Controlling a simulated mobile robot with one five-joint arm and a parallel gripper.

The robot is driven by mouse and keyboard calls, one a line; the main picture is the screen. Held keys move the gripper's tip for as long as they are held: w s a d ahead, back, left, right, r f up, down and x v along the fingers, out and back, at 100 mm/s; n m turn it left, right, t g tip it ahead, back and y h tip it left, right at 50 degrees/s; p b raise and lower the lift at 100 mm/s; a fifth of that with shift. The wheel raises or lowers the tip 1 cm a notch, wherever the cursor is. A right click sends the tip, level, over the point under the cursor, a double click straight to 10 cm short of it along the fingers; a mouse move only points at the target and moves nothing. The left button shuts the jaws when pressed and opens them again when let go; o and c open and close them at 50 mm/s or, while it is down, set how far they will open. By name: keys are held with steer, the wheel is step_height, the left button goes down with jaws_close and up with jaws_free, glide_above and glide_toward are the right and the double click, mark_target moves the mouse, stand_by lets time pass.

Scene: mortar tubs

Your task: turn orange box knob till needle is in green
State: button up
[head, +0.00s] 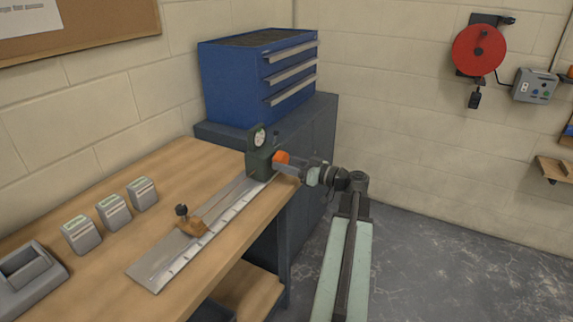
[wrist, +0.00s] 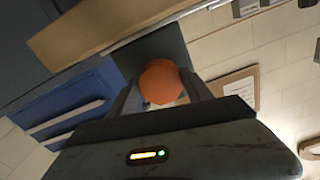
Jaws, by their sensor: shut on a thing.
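An orange knob (head: 281,157) sits on the right side of a dark green box (head: 261,163) at the far end of the workbench. A round dial (head: 259,136) with a pale face stands on top of the box; its needle and green zone are too small to read. My gripper (head: 287,162) reaches in from the right and is shut on the knob. In the wrist view, the orange knob (wrist: 160,82) lies between my two fingers, with the dark box side behind it. The dial is not visible in the wrist view.
A metal ruler strip (head: 160,268) with a wooden block (head: 191,226) lies along the wooden bench (head: 182,166). Several small grey boxes (head: 114,212) stand to its left. A blue drawer chest (head: 232,85) stands behind the green box. The floor at right is clear.

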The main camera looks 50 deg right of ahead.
steer(key=m, duration=0.4)
steer(key=shift+a, duration=0.1)
steer(key=m, duration=0.8)
steer(key=shift+r+m, duration=0.1)
steer(key=shift+m, duration=0.2)
steer(key=shift+r+m, duration=0.1)
steer(key=shift+m, duration=1.9)
steer(key=o, duration=1.4)
steer(key=shift+c, duration=0.2)
steer(key=shift+s, duration=0.1)
